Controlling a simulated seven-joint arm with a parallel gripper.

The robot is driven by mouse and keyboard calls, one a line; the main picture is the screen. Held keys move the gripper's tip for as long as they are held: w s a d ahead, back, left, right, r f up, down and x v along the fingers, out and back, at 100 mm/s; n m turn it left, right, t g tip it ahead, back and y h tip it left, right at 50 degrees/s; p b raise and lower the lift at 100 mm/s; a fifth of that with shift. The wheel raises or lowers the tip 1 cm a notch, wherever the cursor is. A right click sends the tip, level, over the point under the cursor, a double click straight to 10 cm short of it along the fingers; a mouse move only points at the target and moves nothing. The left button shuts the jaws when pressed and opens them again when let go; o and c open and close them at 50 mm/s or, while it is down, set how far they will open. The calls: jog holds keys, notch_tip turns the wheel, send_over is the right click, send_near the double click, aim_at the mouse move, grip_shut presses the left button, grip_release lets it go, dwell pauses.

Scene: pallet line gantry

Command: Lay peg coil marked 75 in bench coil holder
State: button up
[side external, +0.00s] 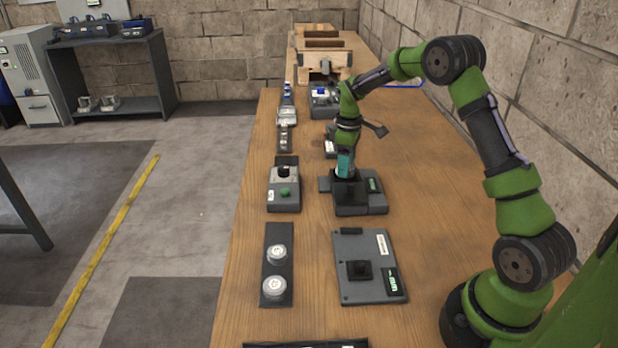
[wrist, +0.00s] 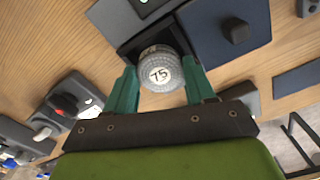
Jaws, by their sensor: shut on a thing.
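My gripper (wrist: 163,92) is shut on the grey-white coil marked 75 (wrist: 160,78), which sits between its teal fingers with the number facing the wrist camera. In the side view, my gripper (side external: 345,172) is low over a dark grey unit (side external: 375,207) with a black square part and a green display, which looks like the bench coil holder. In the wrist view, the black square part (wrist: 128,50) is right behind the coil. I cannot tell whether the coil touches it. The coil is not clear in the side view.
A dark strip (side external: 276,244) carries two pale coils at the table's left. A flat plate (side external: 355,290) with a black block and display lies nearer the camera. A box with a green button (side external: 284,196) is left of my gripper. Wooden crates (side external: 322,55) stand at the far end.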

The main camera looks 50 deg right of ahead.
jog(key=shift+f, duration=0.4)
dwell(0.3)
jog(key=o, duration=1.1)
jog(key=shift+o, duration=0.7)
jog(key=shift+a, duration=0.1)
jog(key=shift+c, duration=0.8)
jog(key=o, duration=0.4)
jog(key=shift+f, duration=0.1)
jog(key=shift+o, duration=0.2)
